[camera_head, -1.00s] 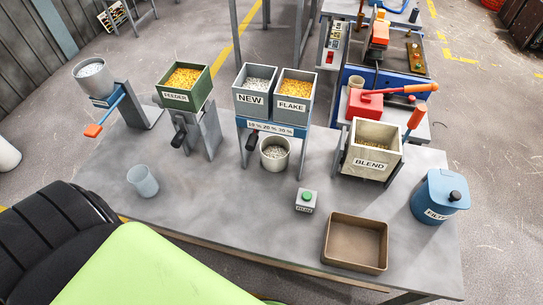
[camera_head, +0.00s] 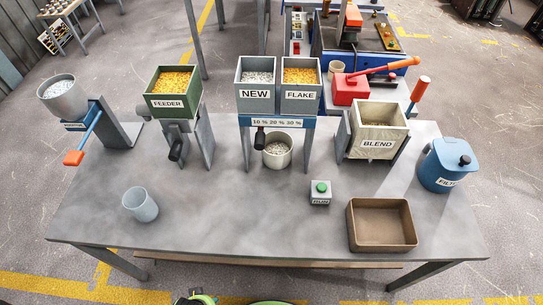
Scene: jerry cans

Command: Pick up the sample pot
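An empty pale blue-grey cup (camera_head: 140,205) stands upright at the front left of the grey table (camera_head: 240,215). A grey pot (camera_head: 277,152) with light pellets in it stands under the NEW and FLAKE hoppers. No label marks either as the sample pot, and I cannot tell from lettering which is meant. Neither of my grippers is in view. Only small green and black parts show at the bottom edge.
Behind the cup stand a tilted grey pellet bowl (camera_head: 63,98) with an orange-ended lever (camera_head: 75,157) and the FEEDER hopper (camera_head: 172,93). A green-button box (camera_head: 320,193), brown tray (camera_head: 382,225), BLEND bin (camera_head: 378,130) and blue FILTER can (camera_head: 446,165) stand right. The front middle is clear.

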